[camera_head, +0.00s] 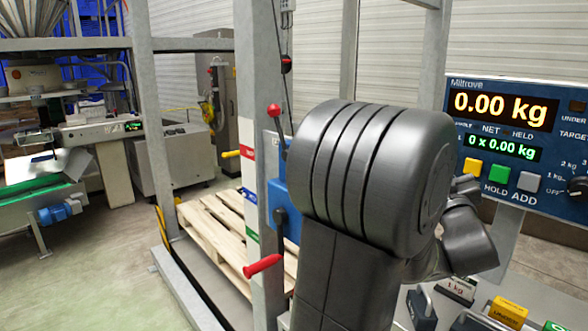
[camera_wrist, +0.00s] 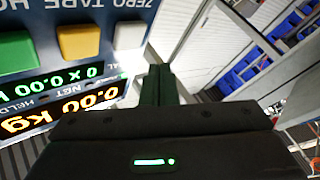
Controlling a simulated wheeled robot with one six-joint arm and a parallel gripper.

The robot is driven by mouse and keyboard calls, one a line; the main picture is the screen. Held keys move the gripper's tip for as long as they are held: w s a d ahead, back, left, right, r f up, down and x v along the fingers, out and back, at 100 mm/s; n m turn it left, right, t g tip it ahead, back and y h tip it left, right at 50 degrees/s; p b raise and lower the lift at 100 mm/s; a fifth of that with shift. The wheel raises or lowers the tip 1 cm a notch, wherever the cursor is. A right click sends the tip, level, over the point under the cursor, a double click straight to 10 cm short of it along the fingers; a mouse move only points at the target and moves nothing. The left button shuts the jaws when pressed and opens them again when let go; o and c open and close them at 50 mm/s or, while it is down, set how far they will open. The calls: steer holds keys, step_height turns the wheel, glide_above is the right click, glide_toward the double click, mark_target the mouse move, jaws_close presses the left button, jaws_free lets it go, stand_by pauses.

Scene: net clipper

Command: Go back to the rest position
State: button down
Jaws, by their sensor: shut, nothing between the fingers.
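My gripper (camera_wrist: 159,72) shows in the wrist view as a dark body with two narrow fingers pressed together and nothing between them. It is beside the blue scale panel (camera_wrist: 100,15), which appears upside down there; I cannot tell the exact gap. In the head view my grey arm fills the middle and hides the fingers. The same blue scale panel (camera_head: 475,84) stands at the right. Its displays read 0.00 kg and 0 x 0.00 kg.
Below the panel are a 1 kg block (camera_head: 457,290), a yellow block (camera_head: 508,312) and dark handled pieces (camera_head: 421,308). A steel post with a red lever (camera_head: 263,266) stands left of my arm. A wooden pallet (camera_head: 215,225) lies behind it. Open floor is at the left.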

steer(key=p, duration=0.5)
steer(key=shift+r, duration=0.3)
